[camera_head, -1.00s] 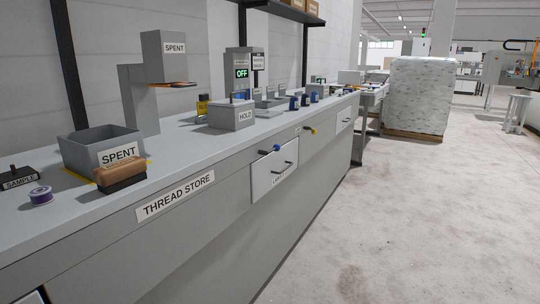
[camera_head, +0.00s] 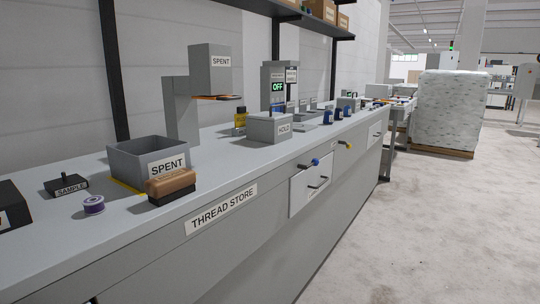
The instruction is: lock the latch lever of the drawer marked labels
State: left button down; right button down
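The drawer marked labels (camera_head: 303,194) is a pale front panel in the counter's grey face, right of the THREAD STORE sign. Its label is too small to read clearly now. A dark bar handle (camera_head: 319,184) crosses the panel. Above the drawer is a dark lever with a blue knob (camera_head: 315,162), lying roughly level along the counter face. A similar lever with a yellow knob (camera_head: 347,146) is further right, near another drawer (camera_head: 375,133). Neither of my grippers is in view.
The counter (camera_head: 120,237) carries a grey SPENT bin (camera_head: 128,162), a wooden-handled block (camera_head: 170,185), a purple spool (camera_head: 94,205), a HOLD box (camera_head: 268,128) and several blue items. A wrapped pallet (camera_head: 450,110) stands beyond. The floor (camera_head: 420,220) at right is clear.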

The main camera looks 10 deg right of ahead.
aim_at(315, 161)
jog(key=i+l+u, duration=0.65)
jog(key=i+l, duration=0.15)
jog(key=l, duration=0.15)
jog(key=i+l+u, duration=0.1)
jog(key=l, duration=0.25)
jog(key=i+l, duration=0.25)
